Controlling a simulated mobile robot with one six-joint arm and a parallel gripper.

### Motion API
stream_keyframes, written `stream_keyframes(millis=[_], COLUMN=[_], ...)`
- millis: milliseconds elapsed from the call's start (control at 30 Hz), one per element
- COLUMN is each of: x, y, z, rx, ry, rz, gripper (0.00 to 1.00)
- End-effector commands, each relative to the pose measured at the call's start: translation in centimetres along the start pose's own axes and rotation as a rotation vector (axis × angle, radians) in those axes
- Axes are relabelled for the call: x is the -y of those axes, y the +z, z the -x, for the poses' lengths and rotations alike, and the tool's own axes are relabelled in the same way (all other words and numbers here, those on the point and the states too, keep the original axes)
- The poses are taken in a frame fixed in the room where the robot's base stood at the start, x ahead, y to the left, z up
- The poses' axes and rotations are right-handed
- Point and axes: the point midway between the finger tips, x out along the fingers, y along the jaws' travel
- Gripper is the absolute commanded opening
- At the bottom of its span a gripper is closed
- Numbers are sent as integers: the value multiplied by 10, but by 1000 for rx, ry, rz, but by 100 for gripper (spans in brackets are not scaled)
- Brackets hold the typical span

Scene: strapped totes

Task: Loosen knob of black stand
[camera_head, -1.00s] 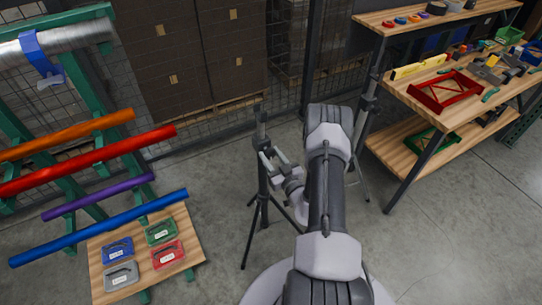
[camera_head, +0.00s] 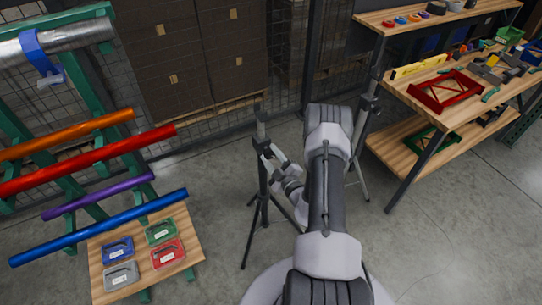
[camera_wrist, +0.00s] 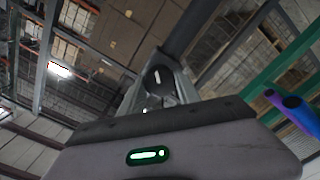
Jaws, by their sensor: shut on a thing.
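The black stand (camera_head: 262,190) is an upright tripod on the concrete floor, left of my arm in the head view. My gripper (camera_head: 272,158) is at the upper part of its post, with its fingers closed there. The fingers are shut on the stand's knob, which is mostly hidden between them in the head view. In the wrist view a dark rounded piece with a small white mark, apparently the knob (camera_wrist: 160,82), shows between the fingers.
A second tripod stand (camera_head: 367,105) is behind my arm, beside the wooden workbench (camera_head: 398,151). At left, a green rack holds coloured tubes (camera_head: 110,157) above a low wooden board (camera_head: 190,239) with several small cases. Wire mesh and brown boxes stand behind.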

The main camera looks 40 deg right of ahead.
Motion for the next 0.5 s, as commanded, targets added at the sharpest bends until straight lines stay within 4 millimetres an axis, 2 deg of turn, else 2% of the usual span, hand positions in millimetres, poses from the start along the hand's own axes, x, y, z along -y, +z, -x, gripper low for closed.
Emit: stream_keyframes(millis=[500], x=[0], y=[0], z=[-1], rx=[-1], ry=[2], rz=[488], gripper=[0])
